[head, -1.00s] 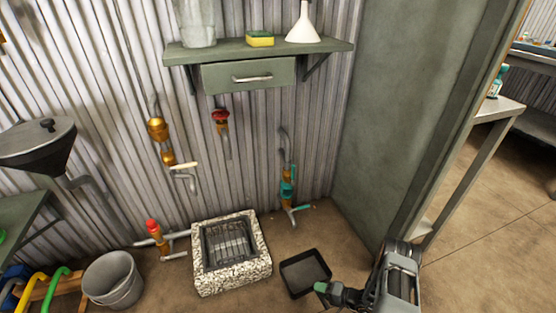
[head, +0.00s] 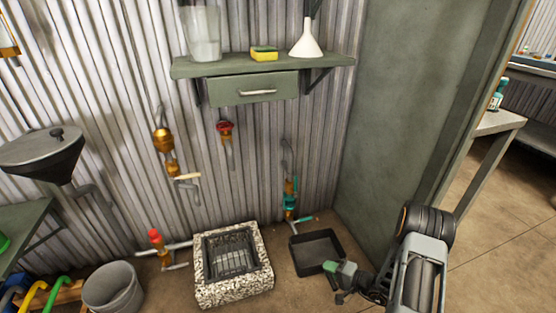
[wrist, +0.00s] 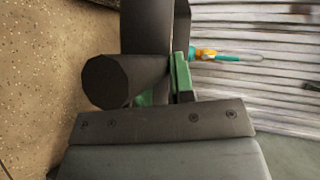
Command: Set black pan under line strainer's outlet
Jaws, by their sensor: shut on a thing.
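The black pan (head: 318,258) is a shallow square tray low near the floor, right of the stone-edged drain. My gripper (head: 334,268), with green fingertips, is shut on the pan's front right side. In the wrist view the green fingers (wrist: 182,75) close on a dark part of the pan (wrist: 147,28); the exact grip is partly hidden. A teal and brass fitting (head: 290,197), seemingly the line strainer, hangs on the wall. Its low end, with a teal lever (head: 303,219), is just behind the pan's back left corner. I cannot tell whether the pan touches the floor.
The drain (head: 233,265) stands left of the pan. Other fittings are a brass one (head: 164,142) and a red-capped one (head: 155,238). A grey bucket (head: 112,287) is at front left. A green panel (head: 388,110) bounds the right; a shelf (head: 262,66) hangs above.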

